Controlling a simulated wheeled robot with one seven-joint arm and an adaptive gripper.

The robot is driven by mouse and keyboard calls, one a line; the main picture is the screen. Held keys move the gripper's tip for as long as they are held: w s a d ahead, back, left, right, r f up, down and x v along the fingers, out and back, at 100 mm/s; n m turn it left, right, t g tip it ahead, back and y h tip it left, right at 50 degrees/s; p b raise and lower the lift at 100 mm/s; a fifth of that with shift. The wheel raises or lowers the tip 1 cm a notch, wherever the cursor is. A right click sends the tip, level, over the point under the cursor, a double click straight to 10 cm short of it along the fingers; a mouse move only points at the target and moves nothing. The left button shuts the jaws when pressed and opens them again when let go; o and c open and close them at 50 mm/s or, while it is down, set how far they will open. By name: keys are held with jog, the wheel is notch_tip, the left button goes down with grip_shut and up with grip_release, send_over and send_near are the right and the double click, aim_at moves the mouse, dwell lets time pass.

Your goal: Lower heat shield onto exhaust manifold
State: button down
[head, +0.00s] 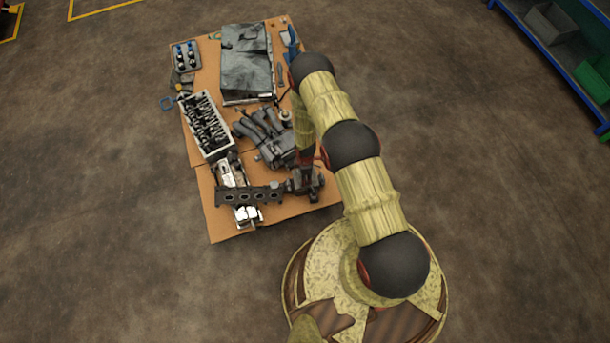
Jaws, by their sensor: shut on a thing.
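My gripper (292,186) is at the near right part of the cardboard, shut on the right end of a long dark plate with several round holes, which I take to be the heat shield (250,196). The plate reaches left across a silvery metal part (247,215); I cannot tell whether it touches it. A dark cluster of curved pipes (258,130), perhaps the exhaust manifold, lies just beyond my gripper. My arm hides part of its right side. The fingertips are too small to see clearly.
Flat cardboard (222,222) lies on the concrete floor under the parts. A pale-edged engine block or head (206,125) lies left, a large grey boxy part (246,62) at the back. A blue shelf (545,45) stands far right. The floor left is clear.

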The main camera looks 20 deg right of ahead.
jog(key=shift+f, duration=0.1)
jog(key=shift+f+b, duration=0.7)
jog(key=shift+f, duration=1.15)
jog(key=shift+f, duration=0.1)
jog(key=c, duration=0.9)
grip_release()
jog(key=shift+r, duration=3.75)
